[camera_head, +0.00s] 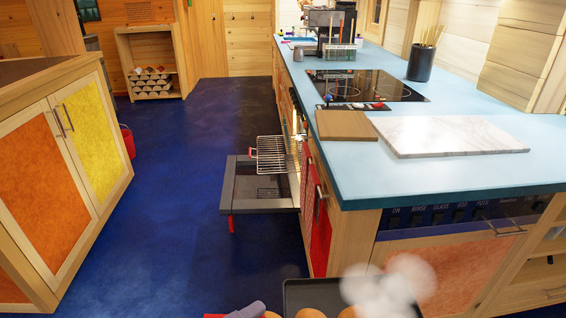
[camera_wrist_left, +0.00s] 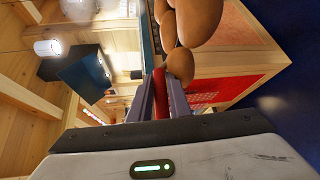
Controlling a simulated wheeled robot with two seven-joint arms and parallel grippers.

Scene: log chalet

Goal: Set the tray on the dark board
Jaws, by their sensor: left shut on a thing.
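A dark tray (camera_head: 297,294) with several brown rolls (camera_head: 310,313) shows at the bottom edge of the head view, in front of the counter's near end. White steam hides part of it. My left gripper (camera_head: 246,312) is at the tray's left side, mostly cut off. In the left wrist view, its grey-violet fingers (camera_wrist_left: 160,97) are shut on a red grip (camera_wrist_left: 160,95) beside the rolls (camera_wrist_left: 188,22). A brown wooden board (camera_head: 345,125), the darker of two boards, lies bare on the counter's near left corner. My right gripper is not in view.
A white marble slab (camera_head: 447,136) lies right of the wooden board. Behind are the black cooktop (camera_head: 366,87) and a dark utensil pot (camera_head: 421,64). The oven door (camera_head: 258,208) is open with a rack (camera_head: 271,155) pulled out. The blue floor at left is clear.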

